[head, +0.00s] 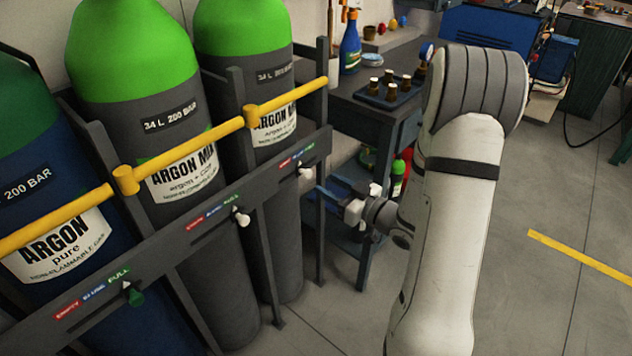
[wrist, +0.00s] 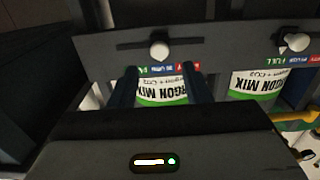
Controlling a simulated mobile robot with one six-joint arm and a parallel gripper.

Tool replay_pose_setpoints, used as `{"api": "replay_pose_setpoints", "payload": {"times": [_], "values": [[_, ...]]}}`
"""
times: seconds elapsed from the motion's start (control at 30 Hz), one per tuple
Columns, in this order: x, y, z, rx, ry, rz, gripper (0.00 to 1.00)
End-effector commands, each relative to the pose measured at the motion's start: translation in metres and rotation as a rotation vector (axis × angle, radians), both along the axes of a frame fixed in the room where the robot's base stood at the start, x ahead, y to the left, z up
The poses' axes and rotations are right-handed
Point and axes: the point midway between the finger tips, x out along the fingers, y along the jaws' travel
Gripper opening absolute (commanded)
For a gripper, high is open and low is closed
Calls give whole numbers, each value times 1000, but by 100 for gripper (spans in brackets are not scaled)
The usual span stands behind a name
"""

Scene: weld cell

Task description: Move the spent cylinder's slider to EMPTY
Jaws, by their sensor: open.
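Three cylinders stand in a rack: a blue argon cylinder (head: 50,170) at left, a green-topped argon mix cylinder (head: 135,60) in the middle, another (head: 240,30) at right. Which is spent cannot be told. The right cylinder's white slider knob (head: 306,172) sits near mid-slot, around IN USE; it also shows in the wrist view (wrist: 159,51). The middle cylinder's white knob (head: 242,217) and the left one's green knob (head: 135,297) sit near FULL. My gripper (head: 330,190) is open and empty, just right of the right knob; in the wrist view its fingers (wrist: 158,78) straddle the label strip below that knob.
A yellow bar (head: 200,137) crosses in front of the cylinders. The dark rack rail (head: 170,255) carries the sliders. A workbench (head: 375,115) with bottles and a small tray stands behind my arm. The floor (head: 530,290) at right is clear.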

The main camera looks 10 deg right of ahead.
Motion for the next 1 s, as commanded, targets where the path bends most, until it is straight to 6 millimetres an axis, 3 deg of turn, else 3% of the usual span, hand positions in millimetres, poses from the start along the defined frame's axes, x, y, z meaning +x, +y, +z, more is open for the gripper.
{"api": "replay_pose_setpoints", "payload": {"times": [0.3,0.67,1.0], "values": [[37,28,-1,-2,1,1,44],[44,31,0,-2,1,-3,44],[43,31,0,-2,1,-4,17]]}}
